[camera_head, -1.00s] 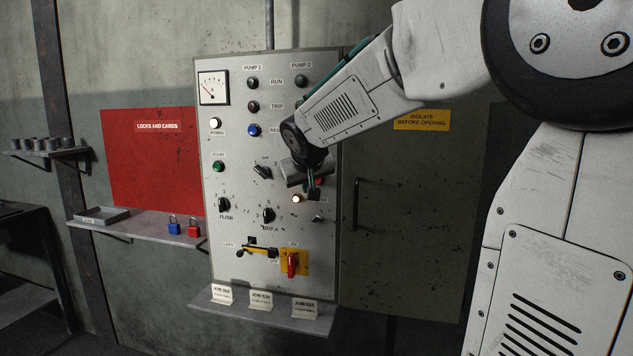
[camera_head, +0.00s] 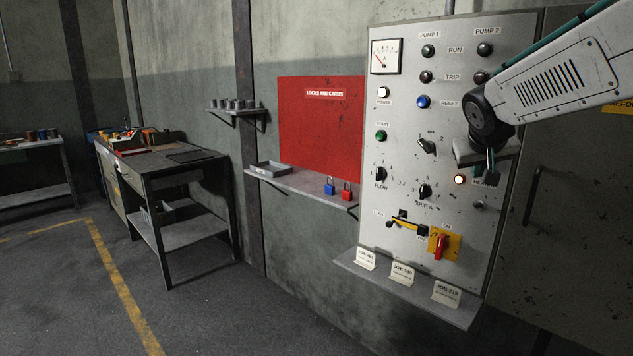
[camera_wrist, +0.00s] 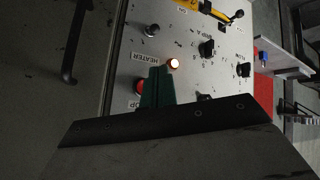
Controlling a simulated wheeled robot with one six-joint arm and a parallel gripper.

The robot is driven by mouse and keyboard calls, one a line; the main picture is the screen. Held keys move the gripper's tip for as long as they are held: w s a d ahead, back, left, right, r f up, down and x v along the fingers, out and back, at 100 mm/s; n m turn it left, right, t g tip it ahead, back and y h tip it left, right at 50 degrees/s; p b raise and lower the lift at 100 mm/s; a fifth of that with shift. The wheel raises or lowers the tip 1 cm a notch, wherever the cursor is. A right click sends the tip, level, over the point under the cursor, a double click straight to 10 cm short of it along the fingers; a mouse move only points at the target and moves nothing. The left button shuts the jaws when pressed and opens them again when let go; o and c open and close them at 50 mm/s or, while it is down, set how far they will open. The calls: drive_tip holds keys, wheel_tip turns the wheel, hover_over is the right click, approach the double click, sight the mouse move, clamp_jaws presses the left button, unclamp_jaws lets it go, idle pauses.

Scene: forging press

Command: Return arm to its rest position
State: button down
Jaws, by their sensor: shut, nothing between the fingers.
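My arm reaches in from the upper right in the head view, with my gripper (camera_head: 490,176) in front of the right part of the grey control panel (camera_head: 400,215). The fingers are shut with nothing between them. In the wrist view the dark green fingers (camera_wrist: 157,88) point at the panel beside the HEATER label and a lit lamp (camera_wrist: 173,63). A red button (camera_wrist: 139,87) shows just left of the fingers; whether they touch the panel I cannot tell. The lit lamp also shows in the head view (camera_head: 460,180). The gripper hides part of the panel there.
A shelf (camera_head: 290,185) with a blue padlock (camera_head: 330,186) and a red padlock (camera_head: 346,191) is left of the panel. A ledge with job cards (camera_head: 403,273) juts out below it. A workbench (camera_head: 150,185) stands farther left. The floor in front is clear.

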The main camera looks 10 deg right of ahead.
drive_tip(key=s+a+f+n+g+y, duration=0.1)
drive_tip(key=s+a+f, duration=0.3)
drive_tip(key=s, duration=0.7)
drive_tip(key=s+a+f+n+g+y, duration=0.1)
drive_tip(key=s+a+f+g+y, duration=0.1)
drive_tip(key=s+a, duration=0.5)
drive_tip(key=s+a+f+g+y, duration=0.2)
drive_tip(key=s+a+f, duration=0.4)
drive_tip(key=s, duration=0.9)
drive_tip(key=shift+a+f+n+g, duration=0.15)
drive_tip(key=shift+a+n+g, duration=0.1)
drive_tip(key=shift+n+g, duration=0.2)
